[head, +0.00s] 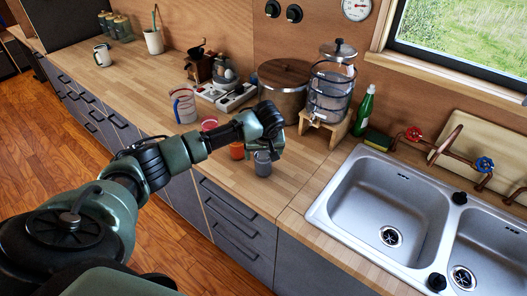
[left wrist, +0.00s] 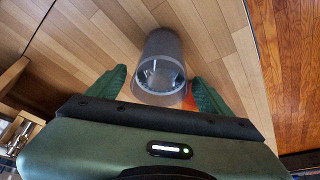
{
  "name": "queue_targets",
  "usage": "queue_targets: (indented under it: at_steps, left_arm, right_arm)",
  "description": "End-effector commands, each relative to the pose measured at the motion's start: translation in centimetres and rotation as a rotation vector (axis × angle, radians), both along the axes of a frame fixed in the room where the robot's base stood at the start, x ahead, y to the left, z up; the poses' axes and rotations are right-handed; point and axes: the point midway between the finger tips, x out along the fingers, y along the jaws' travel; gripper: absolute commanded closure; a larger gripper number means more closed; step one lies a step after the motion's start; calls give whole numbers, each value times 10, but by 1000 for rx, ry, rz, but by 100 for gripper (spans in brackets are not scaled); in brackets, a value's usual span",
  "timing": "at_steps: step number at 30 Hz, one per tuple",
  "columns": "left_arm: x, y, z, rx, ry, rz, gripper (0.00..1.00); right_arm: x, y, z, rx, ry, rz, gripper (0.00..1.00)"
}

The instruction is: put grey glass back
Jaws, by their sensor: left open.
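The grey glass (head: 262,165) stands upright on the wooden counter, near its front edge. My left gripper (head: 268,143) is over it in the head view and hides its upper part. In the left wrist view, the grey glass (left wrist: 158,62) shows between the two green fingers of my left gripper (left wrist: 158,90). The fingers are open, with a gap on either side of the glass. My right gripper is not in view.
An orange cup (head: 237,151) stands close beside the glass; a red glass (head: 209,123) and a measuring jug (head: 183,106) are farther left. A big pot (head: 283,88) and a water dispenser (head: 330,92) stand behind. The sink (head: 375,205) is right. Bare counter lies between glass and sink.

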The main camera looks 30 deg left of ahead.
Motion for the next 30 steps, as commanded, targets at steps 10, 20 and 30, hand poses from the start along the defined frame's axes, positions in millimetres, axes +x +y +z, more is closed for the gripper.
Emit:
queue_targets:
  at_steps: [10, 20, 30]
  left_arm:
    - [-14, -14, 50, -1, -6, -3, 20]
    - [-31, -28, 103, -1, -3, -1, 20]
    - [-35, -30, 113, -1, -1, 0, 20]
  right_arm:
    - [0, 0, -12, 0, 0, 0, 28]
    - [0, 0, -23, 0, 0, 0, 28]
    - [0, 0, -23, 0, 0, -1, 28]
